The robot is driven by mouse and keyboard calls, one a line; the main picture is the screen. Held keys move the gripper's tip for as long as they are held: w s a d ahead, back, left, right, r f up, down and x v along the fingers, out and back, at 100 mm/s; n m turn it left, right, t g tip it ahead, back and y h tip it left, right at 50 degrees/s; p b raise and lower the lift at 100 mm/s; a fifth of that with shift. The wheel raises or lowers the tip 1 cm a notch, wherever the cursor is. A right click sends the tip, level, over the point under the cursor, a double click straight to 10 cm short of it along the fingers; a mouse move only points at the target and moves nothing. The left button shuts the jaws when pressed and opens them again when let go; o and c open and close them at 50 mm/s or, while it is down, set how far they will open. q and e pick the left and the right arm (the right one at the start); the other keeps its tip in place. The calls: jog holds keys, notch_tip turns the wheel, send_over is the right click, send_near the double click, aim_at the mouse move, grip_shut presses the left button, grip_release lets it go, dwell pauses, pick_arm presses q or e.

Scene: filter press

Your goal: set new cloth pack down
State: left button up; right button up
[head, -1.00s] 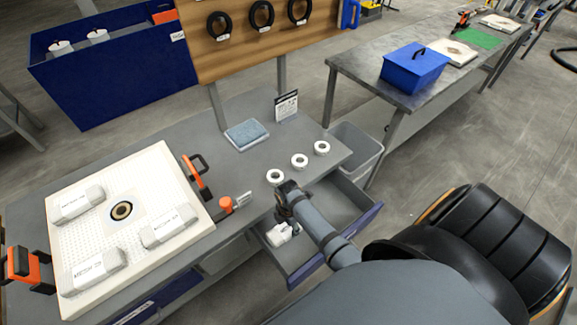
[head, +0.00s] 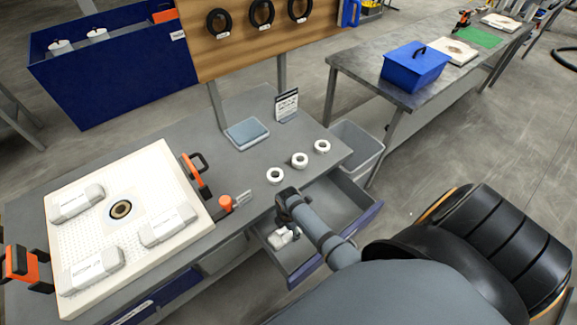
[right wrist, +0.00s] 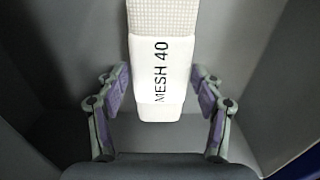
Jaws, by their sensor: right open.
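A white cloth pack (right wrist: 160,70) with a "MESH 40" label band lies in the open grey drawer below the bench's right end. Part of it shows in the head view (head: 282,238), with my right arm in front. My right gripper (right wrist: 160,88) is open, with a finger on each side of the pack and gaps between fingers and pack. The far end of the pack is cut off in the right wrist view. Several similar white labelled packs, one of them here (head: 77,204), lie on the white filter plate (head: 128,262) at left. My left gripper is not in view.
The drawer (head: 345,205) has walls close around my right gripper. Three white rings (head: 299,160), a blue-grey pad (head: 246,133) and a small sign (head: 287,105) stand on the bench. Orange-black handles (head: 197,178) sit at the plate's edges. A grey bin (head: 356,146) stands right of the bench.

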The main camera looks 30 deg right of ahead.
jog(key=shift+r, duration=0.4)
notch_tip(320, 180, up, 12)
jog(key=p, duration=0.1)
jog(key=shift+f, duration=0.25)
jog(key=shift+s, duration=0.1)
